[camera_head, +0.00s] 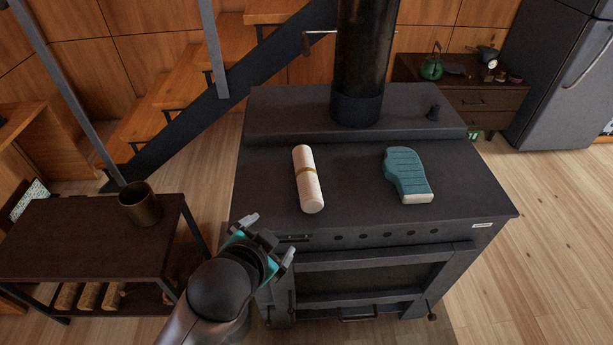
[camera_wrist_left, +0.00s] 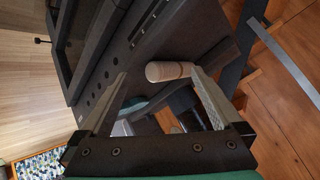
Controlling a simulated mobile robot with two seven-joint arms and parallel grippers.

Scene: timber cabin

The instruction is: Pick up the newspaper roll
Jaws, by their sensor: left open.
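The newspaper roll (camera_head: 308,180) is a pale cylinder with a brown band round its middle. It lies on the left part of the black stove top (camera_head: 350,165), one end toward me. My left gripper (camera_head: 268,238) is open and empty, in front of the stove's front left edge, nearer to me than the roll and apart from it. In the left wrist view the roll (camera_wrist_left: 168,71) shows end-on beyond the fingers, with its far part partly hidden. My right gripper is not in view.
A teal oven mitt (camera_head: 405,172) lies right of the roll on the stove. The stove pipe (camera_head: 361,60) rises behind. A dark side table (camera_head: 80,235) with a brass pot (camera_head: 140,205) stands at the left. The stove top between roll and mitt is clear.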

